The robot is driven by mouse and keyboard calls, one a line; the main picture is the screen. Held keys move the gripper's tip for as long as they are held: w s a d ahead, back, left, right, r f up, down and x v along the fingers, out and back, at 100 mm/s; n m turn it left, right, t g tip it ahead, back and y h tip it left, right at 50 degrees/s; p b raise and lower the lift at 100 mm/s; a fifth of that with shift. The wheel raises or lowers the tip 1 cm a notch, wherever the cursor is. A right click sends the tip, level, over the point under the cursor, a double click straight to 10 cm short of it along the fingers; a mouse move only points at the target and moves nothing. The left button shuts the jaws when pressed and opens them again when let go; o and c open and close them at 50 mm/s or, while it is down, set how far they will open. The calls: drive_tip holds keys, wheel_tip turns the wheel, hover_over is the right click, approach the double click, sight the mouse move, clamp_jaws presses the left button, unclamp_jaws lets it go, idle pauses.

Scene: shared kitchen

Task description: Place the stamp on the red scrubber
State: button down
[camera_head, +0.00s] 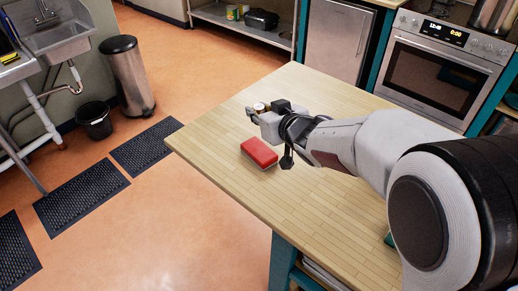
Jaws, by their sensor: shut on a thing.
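The red scrubber (259,151) lies flat on the wooden table, near its left edge. It is a block with a red top and a paler side. My gripper (260,108) is above the table, behind the scrubber in the picture and apart from it. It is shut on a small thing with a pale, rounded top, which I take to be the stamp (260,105). The fingers hide most of the stamp, so its full shape and tilt cannot be told.
The wooden tabletop (325,215) is clear around the scrubber. A green thing (389,240) shows at the right beside my arm, mostly hidden. An oven (440,75) stands beyond the table. A bin (127,75) and black mats (82,190) are on the floor to the left.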

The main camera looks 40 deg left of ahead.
idle(0.5)
hover_over(259, 149)
drive_tip(key=shift+f, duration=3.1)
drive_tip(key=shift+f, duration=0.1)
drive_tip(key=shift+f, duration=1.75)
drive_tip(key=shift+f, duration=0.15)
drive_tip(key=c, duration=1.8)
unclamp_jaws()
